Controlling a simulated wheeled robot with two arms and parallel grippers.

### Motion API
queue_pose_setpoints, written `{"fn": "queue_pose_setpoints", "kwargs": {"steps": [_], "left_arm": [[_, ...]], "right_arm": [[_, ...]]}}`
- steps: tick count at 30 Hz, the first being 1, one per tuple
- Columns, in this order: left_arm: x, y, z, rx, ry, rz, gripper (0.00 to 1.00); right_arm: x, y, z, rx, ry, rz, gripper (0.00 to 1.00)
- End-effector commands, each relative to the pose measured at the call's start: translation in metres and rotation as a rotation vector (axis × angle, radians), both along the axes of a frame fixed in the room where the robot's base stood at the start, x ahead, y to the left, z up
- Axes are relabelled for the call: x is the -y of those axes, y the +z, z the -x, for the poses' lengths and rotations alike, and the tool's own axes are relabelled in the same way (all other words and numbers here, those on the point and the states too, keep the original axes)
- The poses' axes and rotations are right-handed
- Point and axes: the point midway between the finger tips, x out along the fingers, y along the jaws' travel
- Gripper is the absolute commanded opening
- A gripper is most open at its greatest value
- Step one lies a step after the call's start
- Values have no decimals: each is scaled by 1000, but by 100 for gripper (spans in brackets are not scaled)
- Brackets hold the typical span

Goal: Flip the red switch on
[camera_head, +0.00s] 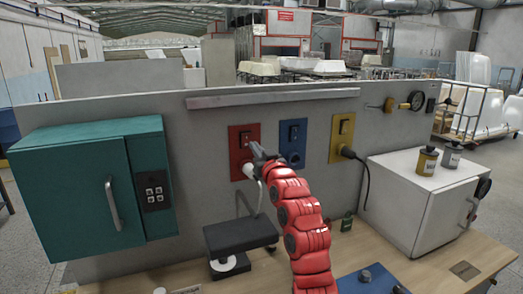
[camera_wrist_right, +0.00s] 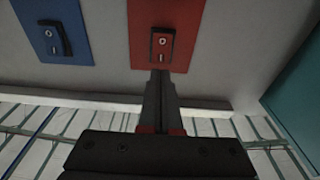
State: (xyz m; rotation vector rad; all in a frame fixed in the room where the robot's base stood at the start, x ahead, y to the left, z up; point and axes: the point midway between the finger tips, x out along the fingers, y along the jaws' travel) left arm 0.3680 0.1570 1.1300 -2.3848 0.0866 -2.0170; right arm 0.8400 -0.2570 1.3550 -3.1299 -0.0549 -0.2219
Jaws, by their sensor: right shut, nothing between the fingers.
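In the right wrist view the shut fingers (camera_wrist_right: 160,74) point at the near end of the rocker. I cannot tell whether they touch it. My left gripper is out of view.
A blue switch plate (camera_head: 293,132) and a yellow one (camera_head: 342,128) are to the right. A ledge (camera_head: 272,97) runs above them. A teal cabinet (camera_head: 75,190) is left, a white box (camera_head: 405,200) with bottles right. A black stand (camera_head: 240,235) is below.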

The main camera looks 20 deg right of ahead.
Motion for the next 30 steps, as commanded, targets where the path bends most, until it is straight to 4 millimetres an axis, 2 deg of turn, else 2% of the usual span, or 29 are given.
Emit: {"fn": "queue_pose_setpoints", "kwargs": {"steps": [6, 12, 26, 30], "left_arm": [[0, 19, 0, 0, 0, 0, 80], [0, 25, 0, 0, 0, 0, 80], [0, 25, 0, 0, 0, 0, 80], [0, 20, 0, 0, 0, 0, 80]], "right_arm": [[-1, 6, -30, -6, -1, -1, 0], [-1, 7, -45, -2, -1, -1, 0], [-2, 6, -49, -2, -1, 2, 0], [-2, 7, -52, -26, 1, 3, 0]]}}
